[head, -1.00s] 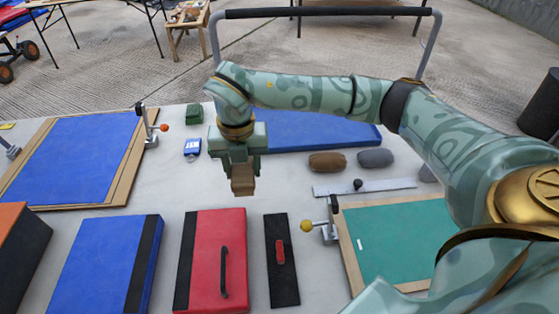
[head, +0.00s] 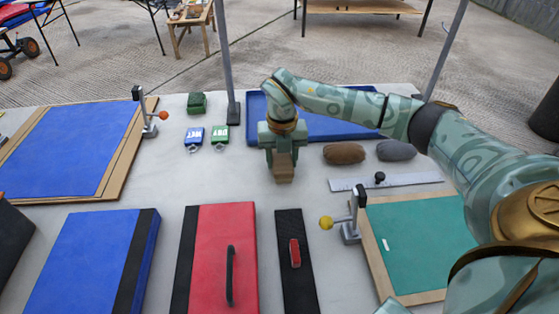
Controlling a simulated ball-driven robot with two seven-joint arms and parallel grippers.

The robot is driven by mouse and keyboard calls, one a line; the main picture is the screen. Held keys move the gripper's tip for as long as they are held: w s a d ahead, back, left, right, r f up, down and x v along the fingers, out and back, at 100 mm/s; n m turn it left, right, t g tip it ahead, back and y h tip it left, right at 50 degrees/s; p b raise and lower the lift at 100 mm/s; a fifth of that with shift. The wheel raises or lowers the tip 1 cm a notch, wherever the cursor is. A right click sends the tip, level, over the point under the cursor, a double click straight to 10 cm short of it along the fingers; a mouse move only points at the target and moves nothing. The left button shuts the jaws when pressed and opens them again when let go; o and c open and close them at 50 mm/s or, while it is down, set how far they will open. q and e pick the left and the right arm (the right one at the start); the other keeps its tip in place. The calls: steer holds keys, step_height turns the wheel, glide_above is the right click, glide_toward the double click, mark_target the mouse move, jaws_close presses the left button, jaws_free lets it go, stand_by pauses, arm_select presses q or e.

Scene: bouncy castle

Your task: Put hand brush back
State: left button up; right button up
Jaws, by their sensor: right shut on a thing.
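My right gripper (head: 283,158) points down over the pale table, in front of the blue tray (head: 252,108). It is shut on a brown, wood-coloured piece (head: 284,172), which I take for the hand brush. Only its blocky lower end shows between and below the green fingers; the rest is hidden by the gripper. I cannot tell whether it touches the table. My right wrist and forearm cover part of the tray. My left gripper is not in view.
Blue and green tags (head: 220,138) lie left of my gripper, by a grey post (head: 232,112). Brown (head: 344,153) and grey (head: 396,150) rolls and a metal ruler (head: 400,180) lie right. A red case (head: 212,260) and black strip (head: 293,270) lie in front.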

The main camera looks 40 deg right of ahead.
mark_target(282, 157)
steer(key=shift+r, duration=0.15)
steer(key=o, duration=1)
steer(key=shift+f, duration=0.2)
steer(key=shift+o, duration=0.2)
arm_select(q)
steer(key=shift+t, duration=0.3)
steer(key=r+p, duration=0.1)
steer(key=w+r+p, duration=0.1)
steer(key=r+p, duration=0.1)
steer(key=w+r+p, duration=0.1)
steer(key=p, duration=0.1)
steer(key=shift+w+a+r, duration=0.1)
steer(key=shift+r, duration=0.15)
arm_select(e)
step_height(282, 157, up, 12)
steer(key=shift+r, duration=0.2)
